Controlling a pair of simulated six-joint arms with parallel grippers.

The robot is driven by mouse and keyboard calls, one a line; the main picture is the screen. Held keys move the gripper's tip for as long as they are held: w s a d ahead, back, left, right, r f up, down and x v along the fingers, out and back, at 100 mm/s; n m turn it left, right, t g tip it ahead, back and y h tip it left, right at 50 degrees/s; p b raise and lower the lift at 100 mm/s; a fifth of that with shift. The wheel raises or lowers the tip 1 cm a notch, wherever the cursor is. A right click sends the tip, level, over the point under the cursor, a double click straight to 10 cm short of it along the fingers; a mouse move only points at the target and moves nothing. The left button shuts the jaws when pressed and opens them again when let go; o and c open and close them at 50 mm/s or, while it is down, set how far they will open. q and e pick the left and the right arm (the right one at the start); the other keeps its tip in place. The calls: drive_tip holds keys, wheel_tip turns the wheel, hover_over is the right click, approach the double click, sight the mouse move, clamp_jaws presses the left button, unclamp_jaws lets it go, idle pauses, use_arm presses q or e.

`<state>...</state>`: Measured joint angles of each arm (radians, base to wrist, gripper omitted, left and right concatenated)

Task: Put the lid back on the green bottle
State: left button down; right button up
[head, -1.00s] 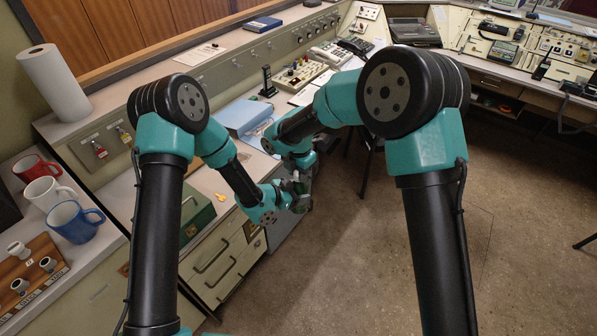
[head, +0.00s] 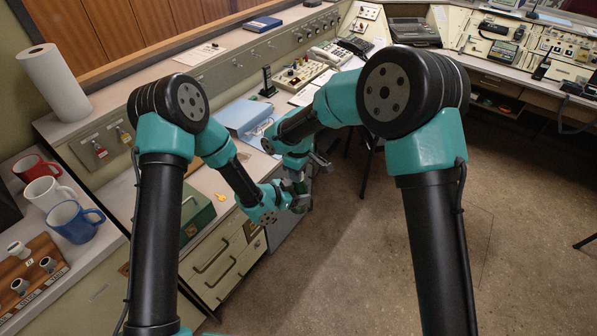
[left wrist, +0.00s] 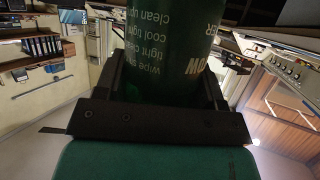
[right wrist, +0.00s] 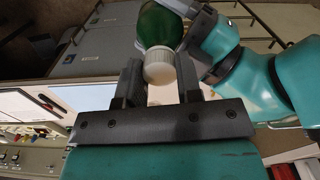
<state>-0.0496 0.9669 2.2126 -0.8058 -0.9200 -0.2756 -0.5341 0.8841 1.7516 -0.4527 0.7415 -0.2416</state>
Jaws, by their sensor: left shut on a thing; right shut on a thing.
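The green bottle (left wrist: 165,60) stands between the fingers of my left gripper (left wrist: 165,85), which is shut on its body; printed text shows upside down in the left wrist view. In the right wrist view the white lid (right wrist: 159,66) sits between the fingers of my right gripper (right wrist: 160,82), which is shut on it. The lid lies in line with the green bottle (right wrist: 160,28) and appears to meet its end; whether it is seated cannot be told. In the head view both grippers are close together and small, with a bit of green bottle (head: 301,188) between them.
The grippers are over open floor in front of the drawer unit (head: 222,262). A green box (head: 197,217), a blue folder (head: 243,116) and several mugs (head: 75,222) are on the counters to the left.

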drive_tip(key=m, duration=0.6)
drive_tip(key=shift+m, duration=0.4)
drive_tip(key=m, duration=0.3)
drive_tip(key=shift+m, duration=0.4)
drive_tip(key=m, duration=0.3)
drive_tip(key=shift+m, duration=0.4)
drive_tip(key=o, duration=1)
drive_tip(key=shift+r, duration=2.25)
drive_tip(key=shift+c, duration=0.3)
